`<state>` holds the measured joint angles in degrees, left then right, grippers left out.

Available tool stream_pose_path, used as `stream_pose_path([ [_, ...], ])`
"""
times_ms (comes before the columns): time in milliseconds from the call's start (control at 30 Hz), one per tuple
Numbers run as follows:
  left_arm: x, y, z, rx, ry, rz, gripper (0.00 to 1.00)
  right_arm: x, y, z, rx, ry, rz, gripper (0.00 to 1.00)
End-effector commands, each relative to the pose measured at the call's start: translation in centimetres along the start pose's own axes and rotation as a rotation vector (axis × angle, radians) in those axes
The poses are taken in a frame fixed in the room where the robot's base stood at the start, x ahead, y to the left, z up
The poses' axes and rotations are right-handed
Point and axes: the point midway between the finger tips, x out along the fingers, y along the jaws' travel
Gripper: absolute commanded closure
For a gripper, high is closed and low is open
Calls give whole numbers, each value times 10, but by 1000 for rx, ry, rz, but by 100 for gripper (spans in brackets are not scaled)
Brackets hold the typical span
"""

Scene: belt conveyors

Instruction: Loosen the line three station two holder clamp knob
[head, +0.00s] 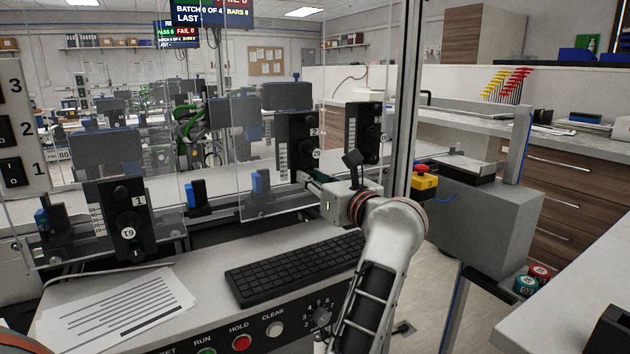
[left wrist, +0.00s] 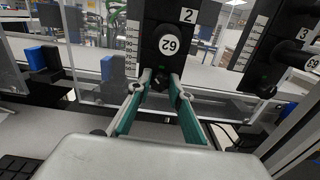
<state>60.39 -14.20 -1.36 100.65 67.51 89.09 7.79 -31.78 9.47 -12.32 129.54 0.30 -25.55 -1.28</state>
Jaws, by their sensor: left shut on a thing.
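The station two holder (head: 297,135) is a black upright plate marked 2, behind the clear guard in the head view. It fills the top of the left wrist view (left wrist: 178,20). A round white-faced numbered dial (left wrist: 168,44) sits on it. Below the dial is a small black knob (left wrist: 160,79), mostly hidden by the fingertips. My left gripper (head: 312,178) reaches the holder's lower part; in the left wrist view its teal-padded fingers (left wrist: 160,88) converge and are shut on the black knob. My right gripper is not in view.
Station one holder (head: 124,215) stands left and station three holder (head: 364,130) right. Clear guard panels (head: 235,190) and a metal post (head: 404,95) stand close to the arm. A keyboard (head: 290,268) and button panel (head: 240,342) lie below. A red-topped stop button (head: 423,180) is at right.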

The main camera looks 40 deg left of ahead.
Motion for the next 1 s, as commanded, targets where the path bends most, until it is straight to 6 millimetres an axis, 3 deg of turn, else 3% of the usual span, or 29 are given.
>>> stream_pose_path([
  [233,1,0,-4,-230,0,1,100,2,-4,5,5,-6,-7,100],
  [1000,1,1,-3,-878,-1,1,100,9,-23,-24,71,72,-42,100],
])
